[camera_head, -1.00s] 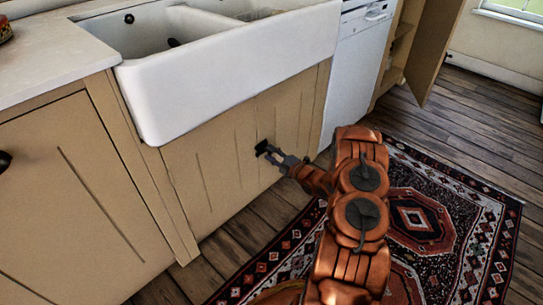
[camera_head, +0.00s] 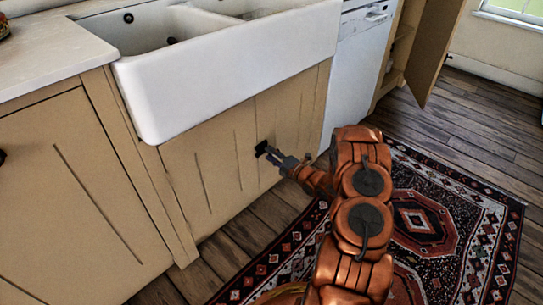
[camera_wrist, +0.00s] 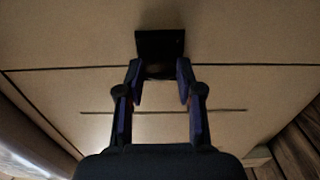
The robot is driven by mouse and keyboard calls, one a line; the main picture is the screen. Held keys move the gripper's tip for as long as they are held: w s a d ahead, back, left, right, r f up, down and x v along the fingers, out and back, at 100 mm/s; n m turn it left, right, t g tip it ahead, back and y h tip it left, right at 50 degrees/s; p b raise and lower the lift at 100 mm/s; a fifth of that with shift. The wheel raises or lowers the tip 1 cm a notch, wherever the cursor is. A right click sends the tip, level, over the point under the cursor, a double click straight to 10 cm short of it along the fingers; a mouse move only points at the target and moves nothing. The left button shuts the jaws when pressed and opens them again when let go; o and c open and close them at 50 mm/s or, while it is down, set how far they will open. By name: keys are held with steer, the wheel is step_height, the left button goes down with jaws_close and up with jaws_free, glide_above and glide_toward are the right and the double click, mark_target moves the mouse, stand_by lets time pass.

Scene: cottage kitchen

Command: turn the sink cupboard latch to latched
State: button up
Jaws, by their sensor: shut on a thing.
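The sink cupboard (camera_head: 208,178) has tan doors below the white sink. Its small dark latch (camera_head: 261,148) sits near the seam between the two doors. In the wrist view the latch (camera_wrist: 160,48) is a black block on the tan door face, straight ahead of the fingers. My gripper (camera_head: 272,155) is at the latch, and in the wrist view my gripper (camera_wrist: 160,75) has its two fingers on either side of the latch's lower part, shut on it. The fingers and shadow hide the gripped part, so I cannot tell the latch's exact angle.
The white apron sink (camera_head: 235,75) juts out above the doors. A white dishwasher (camera_head: 352,65) stands to the right, and an open tan cupboard door (camera_head: 437,50) is beyond it. A patterned rug (camera_head: 470,215) lies on the wooden floor.

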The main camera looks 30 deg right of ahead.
steer(key=o, duration=1.2)
steer(key=shift+c, duration=0.2)
steer(key=v, duration=1.2)
